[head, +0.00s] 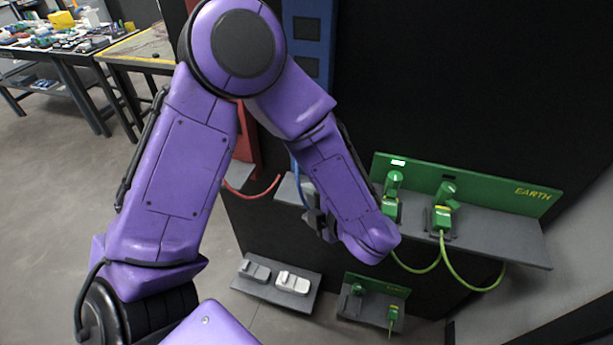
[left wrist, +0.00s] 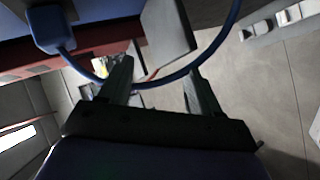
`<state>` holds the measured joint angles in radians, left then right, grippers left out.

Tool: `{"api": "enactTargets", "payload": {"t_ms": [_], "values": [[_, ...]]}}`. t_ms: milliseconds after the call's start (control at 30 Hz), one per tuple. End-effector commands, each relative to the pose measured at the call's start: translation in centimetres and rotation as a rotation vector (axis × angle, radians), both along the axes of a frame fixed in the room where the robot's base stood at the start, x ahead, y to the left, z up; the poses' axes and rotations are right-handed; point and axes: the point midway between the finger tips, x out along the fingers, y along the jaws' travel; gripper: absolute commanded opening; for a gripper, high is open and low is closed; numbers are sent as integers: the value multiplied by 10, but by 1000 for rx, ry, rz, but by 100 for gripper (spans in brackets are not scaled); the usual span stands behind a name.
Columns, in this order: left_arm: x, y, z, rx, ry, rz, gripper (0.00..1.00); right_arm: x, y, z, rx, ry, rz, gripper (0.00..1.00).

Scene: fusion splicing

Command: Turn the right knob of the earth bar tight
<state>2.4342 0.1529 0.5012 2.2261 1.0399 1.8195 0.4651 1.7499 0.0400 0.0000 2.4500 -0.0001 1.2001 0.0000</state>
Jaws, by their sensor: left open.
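The green earth bar (head: 505,193) is fixed along the back of a grey shelf at the right of the head view, with yellow EARTH lettering. Its right knob (head: 447,189) is green and stands above a green clamp; how tight it is cannot be told. My left gripper (head: 318,222) is left of the bar, apart from both knobs. In the left wrist view its fingers (left wrist: 157,75) are open, with a blue cable (left wrist: 165,82) crossing behind them. The right gripper is not in view.
Yellow-green cables (head: 443,262) hang in loops below the shelf (head: 500,240). A lower earth panel (head: 375,284) and a grey plate with switch-like parts (head: 275,285) sit below. A red cable (head: 250,193) hangs left of my gripper. Cluttered tables stand far left.

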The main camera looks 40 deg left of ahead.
Motion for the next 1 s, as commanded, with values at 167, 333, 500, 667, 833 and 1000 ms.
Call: {"api": "enactTargets", "payload": {"t_ms": [167,333,500,667,833,1000], "values": [[-9,13,-2,20,76,-2,63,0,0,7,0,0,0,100],[-10,15,-3,22,84,-4,63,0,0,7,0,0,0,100],[-10,15,-3,21,83,-3,63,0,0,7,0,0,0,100],[-9,14,-3,22,82,-4,63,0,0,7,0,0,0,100],[-9,14,7,23,82,-7,63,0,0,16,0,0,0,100],[-4,-5,29,14,71,-48,63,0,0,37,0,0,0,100]]}}
